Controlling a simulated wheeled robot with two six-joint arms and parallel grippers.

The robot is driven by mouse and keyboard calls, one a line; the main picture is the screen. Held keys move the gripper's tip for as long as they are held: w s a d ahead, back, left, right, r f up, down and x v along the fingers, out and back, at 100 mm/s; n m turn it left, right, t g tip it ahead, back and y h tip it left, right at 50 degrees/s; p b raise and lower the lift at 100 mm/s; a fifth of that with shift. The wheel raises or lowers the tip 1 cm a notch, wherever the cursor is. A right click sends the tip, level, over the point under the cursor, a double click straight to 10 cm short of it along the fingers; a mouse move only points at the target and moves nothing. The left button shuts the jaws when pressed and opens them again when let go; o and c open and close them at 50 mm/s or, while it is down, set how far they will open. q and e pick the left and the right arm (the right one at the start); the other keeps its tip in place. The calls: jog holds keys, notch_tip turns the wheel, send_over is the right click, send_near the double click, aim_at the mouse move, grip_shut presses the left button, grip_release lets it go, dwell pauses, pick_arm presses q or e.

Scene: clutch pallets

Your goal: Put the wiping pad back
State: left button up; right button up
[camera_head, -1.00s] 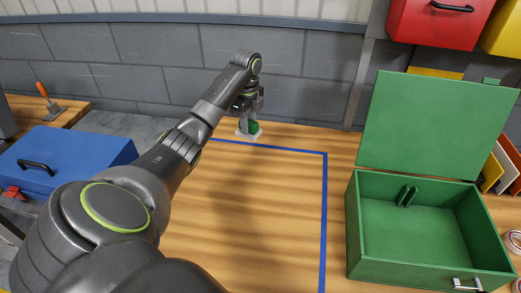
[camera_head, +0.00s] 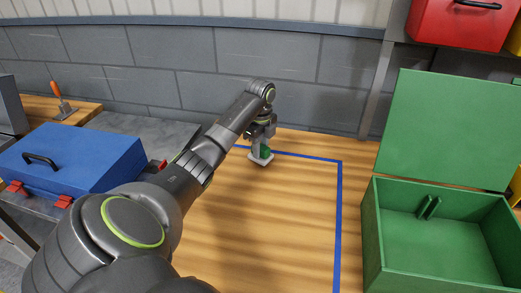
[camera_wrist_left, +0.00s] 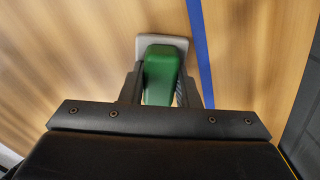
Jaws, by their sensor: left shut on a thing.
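The wiping pad has a green handle and a pale grey base (camera_head: 260,160). My left gripper (camera_head: 263,143) is shut on the green handle, and the base faces down to the table. In the left wrist view the handle (camera_wrist_left: 161,75) sits between the two fingers, with the grey base beyond it. The pad is close beside the blue tape line (camera_head: 300,156) at the far side of the table. I cannot tell if the base touches the wood. My right gripper is not in view.
An open green box (camera_head: 435,245) with its lid raised stands at the right. A closed blue case (camera_head: 75,160) lies at the left, and an orange-handled tool (camera_head: 60,100) is behind it. The taped wooden area (camera_head: 290,215) is clear. A grey block wall stands behind.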

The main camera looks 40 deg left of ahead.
pick_arm(q)
jog(key=shift+f, duration=0.35)
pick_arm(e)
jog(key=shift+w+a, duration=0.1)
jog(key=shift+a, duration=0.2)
pick_arm(q)
jog(key=o, duration=0.9)
jog(key=shift+f, duration=0.15)
jog(key=shift+o, duration=0.2)
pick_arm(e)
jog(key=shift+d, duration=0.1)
